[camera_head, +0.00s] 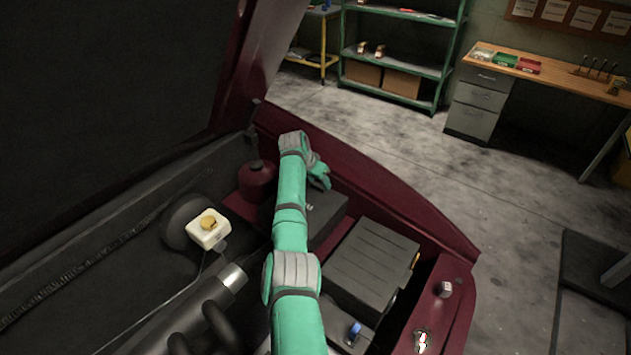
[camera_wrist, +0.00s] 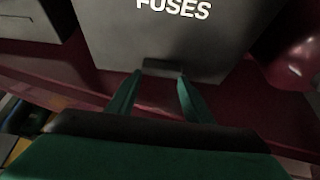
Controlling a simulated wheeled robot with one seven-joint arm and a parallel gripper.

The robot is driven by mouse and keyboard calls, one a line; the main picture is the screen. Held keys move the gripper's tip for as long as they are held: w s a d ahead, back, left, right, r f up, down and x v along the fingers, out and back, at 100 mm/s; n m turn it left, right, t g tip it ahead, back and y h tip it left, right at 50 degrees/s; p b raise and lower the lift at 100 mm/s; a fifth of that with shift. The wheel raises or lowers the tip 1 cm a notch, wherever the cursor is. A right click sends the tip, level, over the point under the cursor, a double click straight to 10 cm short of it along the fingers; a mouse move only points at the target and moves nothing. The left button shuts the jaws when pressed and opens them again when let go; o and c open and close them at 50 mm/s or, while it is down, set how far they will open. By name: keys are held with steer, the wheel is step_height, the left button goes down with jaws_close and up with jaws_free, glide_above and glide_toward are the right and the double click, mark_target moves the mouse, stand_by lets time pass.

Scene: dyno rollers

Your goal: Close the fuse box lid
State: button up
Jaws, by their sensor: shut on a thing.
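The black fuse box (camera_head: 326,213) sits in the engine bay, partly hidden behind my arm in the head view. Its dark lid, marked "FUSES" (camera_wrist: 160,40), fills the upper middle of the wrist view. A small tab (camera_wrist: 163,66) sticks out from the lid's near edge. My gripper (camera_head: 321,178) is at the far side of the fuse box, by the dark red fender. In the wrist view my gripper (camera_wrist: 158,82) has its two green fingers on either side of the tab, shut on it. Whether the lid sits flush on the box cannot be told.
A larger black ribbed box (camera_head: 370,265) stands right of my arm. A dark red rounded canister (camera_head: 257,180) is left of the fuse box. A white reservoir with a yellow cap (camera_head: 208,230) is further left. The raised hood (camera_head: 110,80) hangs over the left side.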

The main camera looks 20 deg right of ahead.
steer(key=shift+d, duration=0.25)
steer(key=shift+s+d+f, duration=0.1)
steer(key=shift+s+d, duration=0.05)
steer(key=o, duration=1.5)
steer(key=shift+f, duration=0.1)
steer(key=shift+a, duration=0.3)
steer(key=v, duration=1)
steer(key=shift+a+r, duration=0.15)
steer(key=shift+r, duration=0.25)
steer(key=shift+f, duration=0.1)
steer(key=x, duration=1)
steer(key=shift+f, duration=0.3)
steer(key=shift+r, duration=0.15)
